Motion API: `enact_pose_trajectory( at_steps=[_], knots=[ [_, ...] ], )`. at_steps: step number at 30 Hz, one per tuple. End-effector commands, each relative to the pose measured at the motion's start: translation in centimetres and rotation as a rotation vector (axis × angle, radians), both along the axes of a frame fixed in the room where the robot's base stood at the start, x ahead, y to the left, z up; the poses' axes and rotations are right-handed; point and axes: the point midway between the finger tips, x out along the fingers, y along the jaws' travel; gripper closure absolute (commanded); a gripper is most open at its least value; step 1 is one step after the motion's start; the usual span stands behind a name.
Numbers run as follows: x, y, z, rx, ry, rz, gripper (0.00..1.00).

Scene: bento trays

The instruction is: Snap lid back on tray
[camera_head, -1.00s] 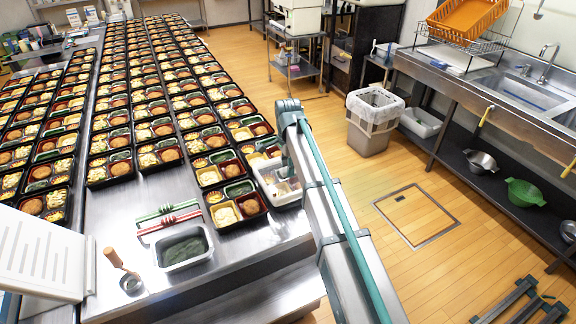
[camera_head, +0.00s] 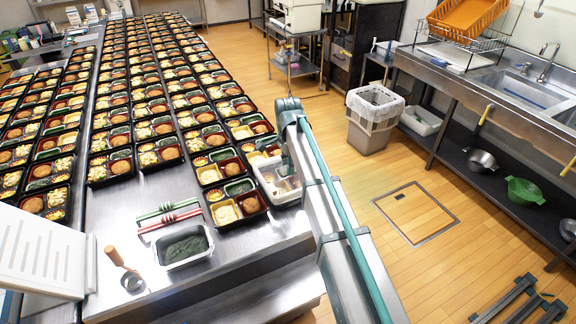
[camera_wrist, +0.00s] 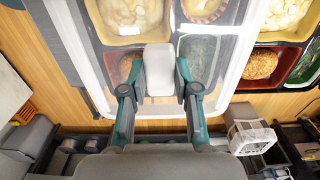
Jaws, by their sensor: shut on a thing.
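My gripper (camera_wrist: 159,88) is shut on the white block-like handle (camera_wrist: 159,62) in the middle of a clear lid. The lid has a white rim (camera_wrist: 235,75) and shows over the table's right edge in the head view (camera_head: 291,199). In the wrist view, a dark tray with food compartments shows through and beyond the lid. Wooden floor shows through the lid's lower left, so it overhangs the tray there. I cannot tell whether the lid touches the tray. In the head view my arm hides the gripper's fingers.
Rows of filled bento trays cover the steel table (camera_head: 185,190). A tub of dark green food (camera_head: 183,248), red and green tongs (camera_head: 168,215) and a wooden-handled tool (camera_head: 115,257) lie near its front. A bin (camera_head: 373,125) stands on the open floor to the right.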

Motion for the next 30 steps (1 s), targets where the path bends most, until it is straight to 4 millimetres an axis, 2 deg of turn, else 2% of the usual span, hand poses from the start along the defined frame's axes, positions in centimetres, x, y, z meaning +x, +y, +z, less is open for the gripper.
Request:
enact_pose_trajectory(
  at_steps=[30],
  knots=[
    [0.0, -0.01, -0.79, 0.0, 0.0, 0.0, 1.0]
  ],
)
